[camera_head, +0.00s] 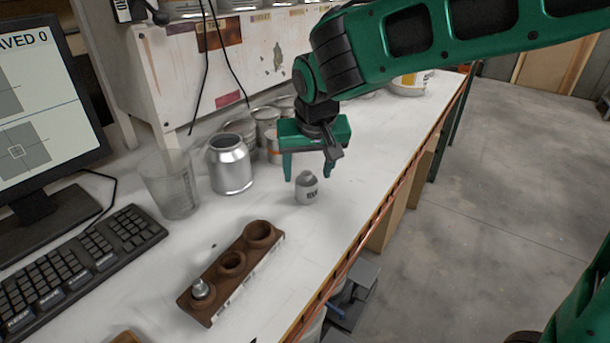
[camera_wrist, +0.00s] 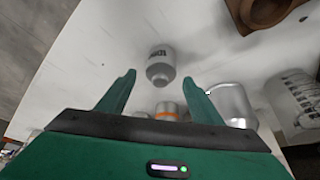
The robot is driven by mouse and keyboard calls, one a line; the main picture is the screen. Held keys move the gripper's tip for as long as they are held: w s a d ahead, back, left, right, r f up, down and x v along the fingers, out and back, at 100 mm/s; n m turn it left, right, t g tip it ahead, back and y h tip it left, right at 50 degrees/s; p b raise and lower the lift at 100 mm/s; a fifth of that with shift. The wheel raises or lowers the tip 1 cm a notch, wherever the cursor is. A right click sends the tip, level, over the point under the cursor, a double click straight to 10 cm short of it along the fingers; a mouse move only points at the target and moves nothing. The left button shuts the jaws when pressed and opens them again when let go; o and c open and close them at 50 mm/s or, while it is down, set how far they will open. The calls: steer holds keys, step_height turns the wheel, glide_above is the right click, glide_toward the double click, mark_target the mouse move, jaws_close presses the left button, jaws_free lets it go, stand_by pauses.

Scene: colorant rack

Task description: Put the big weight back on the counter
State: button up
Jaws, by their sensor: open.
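The big weight (camera_head: 306,188) is a grey metal cylinder with a knob on top and dark lettering. It stands upright on the white counter (camera_head: 290,235), right of the silver can. My gripper (camera_head: 322,176) is open, with its green fingers pointing down by the weight in the head view. In the wrist view the weight (camera_wrist: 160,64) shows beyond and between the spread fingertips of my gripper (camera_wrist: 158,84), with a gap to each finger. Nothing is held.
A brown weight holder (camera_head: 232,263) has a small weight (camera_head: 201,289) in its near hole; its other two holes look empty. A silver can (camera_head: 230,163), a clear beaker (camera_head: 171,184) and several tins (camera_head: 267,124) stand behind. The keyboard (camera_head: 75,264) lies left.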

steer(key=v, duration=0.9)
steer(key=shift+r, duration=0.1)
steer(key=s+d+f+m+g+h, duration=0.1)
steer(key=s+d+f+m, duration=0.15)
steer(key=d, duration=1.05)
steer(key=s+d+f+m+g+h, duration=0.1)
steer(key=s+d+f+m, duration=0.2)
steer(key=d, duration=1)
steer(key=s+d+f+m+g, duration=0.1)
steer(key=s+d+f, duration=0.2)
steer(key=s, duration=0.6)
steer(key=s+d+f+m+g+y, duration=0.1)
steer(key=s+d+f, duration=0.3)
steer(key=s+d, duration=0.3)
steer(key=s, duration=0.2)
steer(key=shift+s+d+y, duration=0.25)
steer(key=shift+s+y, duration=0.05)
steer(key=shift+s, duration=0.05)
